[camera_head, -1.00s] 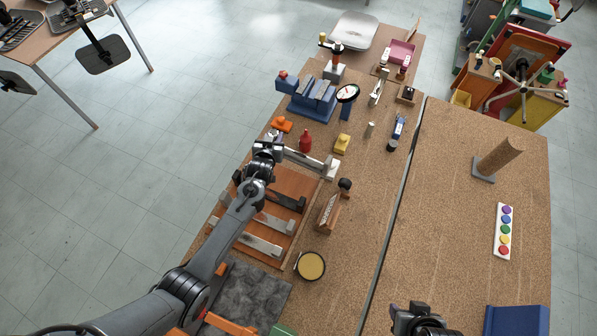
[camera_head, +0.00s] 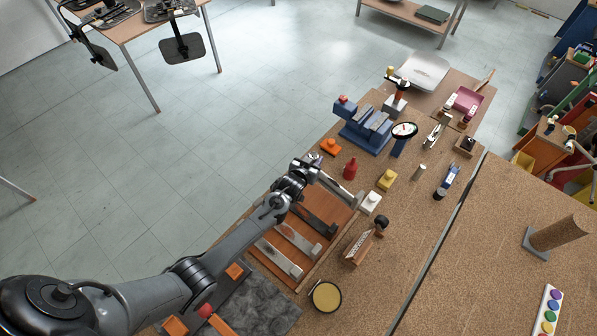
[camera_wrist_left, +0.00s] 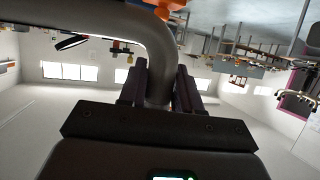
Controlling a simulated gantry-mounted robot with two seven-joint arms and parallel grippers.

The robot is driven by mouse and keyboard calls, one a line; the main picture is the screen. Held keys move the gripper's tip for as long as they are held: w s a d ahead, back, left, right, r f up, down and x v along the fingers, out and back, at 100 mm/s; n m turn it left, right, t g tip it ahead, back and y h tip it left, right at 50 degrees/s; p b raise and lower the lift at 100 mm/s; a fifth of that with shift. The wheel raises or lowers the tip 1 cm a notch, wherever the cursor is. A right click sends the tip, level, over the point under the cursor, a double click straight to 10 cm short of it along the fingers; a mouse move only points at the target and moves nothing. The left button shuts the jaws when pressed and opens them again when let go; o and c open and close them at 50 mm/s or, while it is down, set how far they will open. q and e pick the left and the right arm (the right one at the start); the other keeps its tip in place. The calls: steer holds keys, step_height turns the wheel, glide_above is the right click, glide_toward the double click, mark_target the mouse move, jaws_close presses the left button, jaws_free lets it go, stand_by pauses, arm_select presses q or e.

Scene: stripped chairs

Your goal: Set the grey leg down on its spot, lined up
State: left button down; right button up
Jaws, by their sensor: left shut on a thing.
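My left gripper (camera_head: 308,178) is shut on the grey leg (camera_head: 336,188) at the far end of the orange-brown board (camera_head: 338,237). In the left wrist view the leg (camera_wrist_left: 158,65) rises between the two dark fingers (camera_wrist_left: 160,88) and bends left at the top. In the head view the leg reaches right toward a small white block; I cannot tell whether it touches the board. A black leg (camera_head: 314,221) and two pale grey legs, one in the middle (camera_head: 298,238) and one nearer (camera_head: 278,258), lie on the board. My right gripper is out of view.
A white block (camera_head: 370,202), a red bottle (camera_head: 350,170) and a yellow block (camera_head: 387,180) stand close to the held leg. A blue vise (camera_head: 367,132) stands farther back.

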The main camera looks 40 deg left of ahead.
arm_select(q)
steer(key=a+f+b, duration=0.2)
steer(key=s+a+f+b, duration=0.1)
steer(key=a+f+b, duration=0.1)
steer(key=f, duration=0.1)
steer(key=a+f+b, duration=0.1)
steer(key=a+f, duration=0.1)
steer(key=shift+s+f+b, duration=0.2)
steer(key=shift+s+b, duration=0.15)
steer(key=shift+b, duration=0.05)
steer(key=shift+r, duration=0.1)
steer(key=c, duration=1.2)
jaws_free()
steer(key=shift+f, duration=0.25)
steer(key=o, duration=0.4)
